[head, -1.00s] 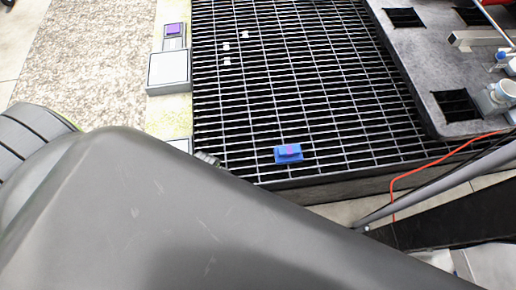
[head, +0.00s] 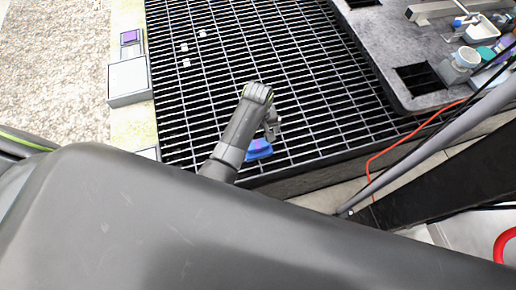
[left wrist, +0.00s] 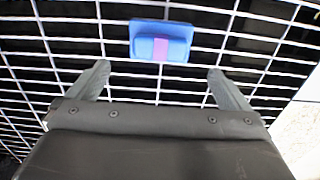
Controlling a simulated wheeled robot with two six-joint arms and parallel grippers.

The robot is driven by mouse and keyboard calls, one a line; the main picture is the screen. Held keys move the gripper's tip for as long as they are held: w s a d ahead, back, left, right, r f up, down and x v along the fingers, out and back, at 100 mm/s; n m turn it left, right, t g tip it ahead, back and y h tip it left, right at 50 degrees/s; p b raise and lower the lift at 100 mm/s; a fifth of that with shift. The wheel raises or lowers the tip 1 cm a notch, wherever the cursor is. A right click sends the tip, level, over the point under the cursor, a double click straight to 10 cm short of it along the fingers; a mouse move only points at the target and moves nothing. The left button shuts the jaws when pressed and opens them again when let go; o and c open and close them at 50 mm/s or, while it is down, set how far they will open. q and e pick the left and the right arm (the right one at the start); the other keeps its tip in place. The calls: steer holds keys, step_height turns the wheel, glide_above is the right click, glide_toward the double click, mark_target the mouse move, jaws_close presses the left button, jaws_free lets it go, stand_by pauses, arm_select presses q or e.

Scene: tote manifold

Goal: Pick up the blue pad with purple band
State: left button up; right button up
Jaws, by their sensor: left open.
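The blue pad with purple band (head: 259,149) lies on the dark grating near its front edge in the head view, partly covered by my left arm and gripper. In the left wrist view the blue pad (left wrist: 161,41) shows whole, with the purple band across its middle. My left gripper (head: 272,128) is above the grating beside the pad. In the left wrist view its two fingers (left wrist: 159,78) are spread apart and empty, and the pad appears beyond the fingertips, between their lines. My right gripper is not in view.
The grating (head: 330,90) has free room around the pad. Several small white pieces (head: 186,48) lie farther back. A grey block (head: 128,80) and a purple-topped piece (head: 130,37) stand at left. A dark slab (head: 390,50) with containers is at right. A red cable (head: 400,138) crosses the front edge.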

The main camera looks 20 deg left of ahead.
mark_target(258, 145)
arm_select(q)
step_height(258, 145, down, 5)
steer(key=shift+r+b, duration=0.1)
steer(key=shift+b, duration=0.3)
steer(key=shift+f, duration=0.8)
step_height(258, 145, down, 4)
steer(key=shift+f+b, duration=0.2)
steer(key=shift+b, duration=0.5)
steer(key=shift+c, duration=0.4)
steer(key=c, duration=0.6)
steer(key=shift+r, duration=0.2)
step_height(258, 145, up, 10)
steer(key=p, duration=0.2)
steer(key=shift+f+p, duration=0.15)
steer(key=shift+p, duration=0.15)
